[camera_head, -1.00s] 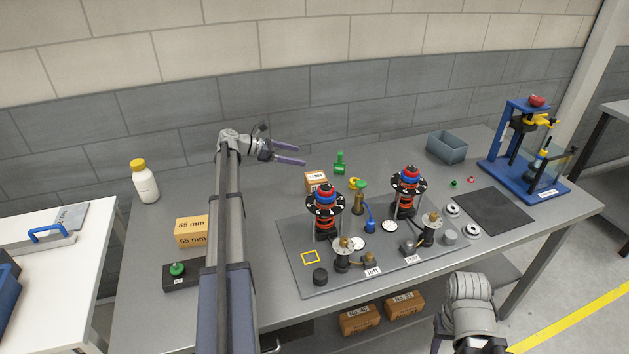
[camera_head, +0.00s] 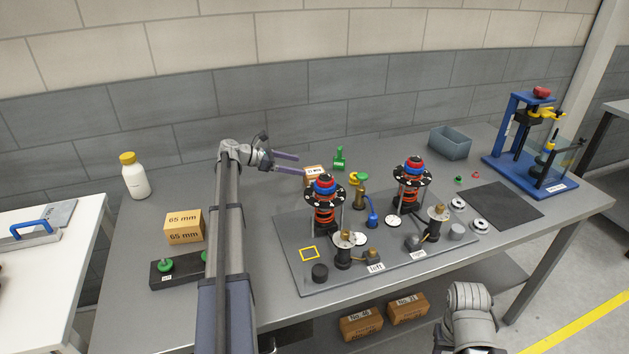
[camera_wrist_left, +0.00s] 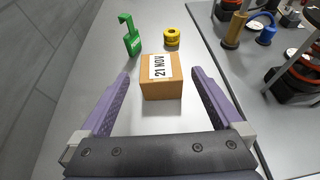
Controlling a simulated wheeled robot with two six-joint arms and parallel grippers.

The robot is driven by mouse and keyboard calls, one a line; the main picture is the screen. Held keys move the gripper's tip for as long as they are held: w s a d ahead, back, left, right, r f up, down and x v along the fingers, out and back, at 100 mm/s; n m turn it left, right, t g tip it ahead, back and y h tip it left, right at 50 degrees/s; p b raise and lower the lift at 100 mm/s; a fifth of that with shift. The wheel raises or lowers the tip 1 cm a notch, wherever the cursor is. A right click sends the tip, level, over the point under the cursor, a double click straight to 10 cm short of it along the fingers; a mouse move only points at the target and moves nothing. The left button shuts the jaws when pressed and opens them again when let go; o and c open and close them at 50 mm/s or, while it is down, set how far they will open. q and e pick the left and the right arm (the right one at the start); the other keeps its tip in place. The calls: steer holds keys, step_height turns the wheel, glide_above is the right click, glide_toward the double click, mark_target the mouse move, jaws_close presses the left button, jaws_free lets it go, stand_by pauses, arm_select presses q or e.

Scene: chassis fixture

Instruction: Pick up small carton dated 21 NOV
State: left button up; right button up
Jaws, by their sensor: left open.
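The small carton dated 21 NOV (camera_wrist_left: 162,82) is a brown box with a white label on top. In the left wrist view it stands on the bench between the two purple fingers, with gaps on both sides. In the head view the carton (camera_head: 313,172) shows just past the fingertips, partly hidden behind the left spring assembly. My left gripper (camera_head: 299,163) is open and empty; it also shows in the left wrist view (camera_wrist_left: 160,80). My right arm shows at the lower right, but its fingers are not visible.
Close to the carton are a green tagged hook (camera_wrist_left: 131,37) and a yellow ring (camera_wrist_left: 172,37). The grey fixture plate (camera_head: 290,235) bears two spring assemblies (camera_head: 324,197). A larger 65 mm carton (camera_head: 184,228) and white bottle (camera_head: 134,180) stand left.

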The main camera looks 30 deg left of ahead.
mark_target(318, 171)
arm_select(q)
steer(key=b+x, duration=0.2)
steer(key=x, duration=0.3)
steer(key=shift+w+d+f, duration=0.1)
steer(key=shift+w+f, duration=0.05)
steer(key=shift+f, duration=0.15)
steer(key=shift+w+d, duration=0.2)
steer(key=shift+w, duration=0.05)
steer(key=shift+w+d+f+b, duration=0.1)
steer(key=shift+d+f+b, duration=0.05)
steer(key=shift+f+b, duration=0.15)
steer(key=b+x, duration=0.1)
steer(key=x, duration=0.1)
steer(key=b+x, duration=0.1)
steer(key=x, duration=0.1)
steer(key=shift+f+b, duration=0.35)
steer(key=shift+f, duration=0.1)
steer(key=shift+w+d, duration=0.1)
steer(key=shift+w, duration=0.1)
steer(key=c, duration=1.4)
steer(key=shift+c, duration=0.2)
steer(key=shift+r, duration=0.2)
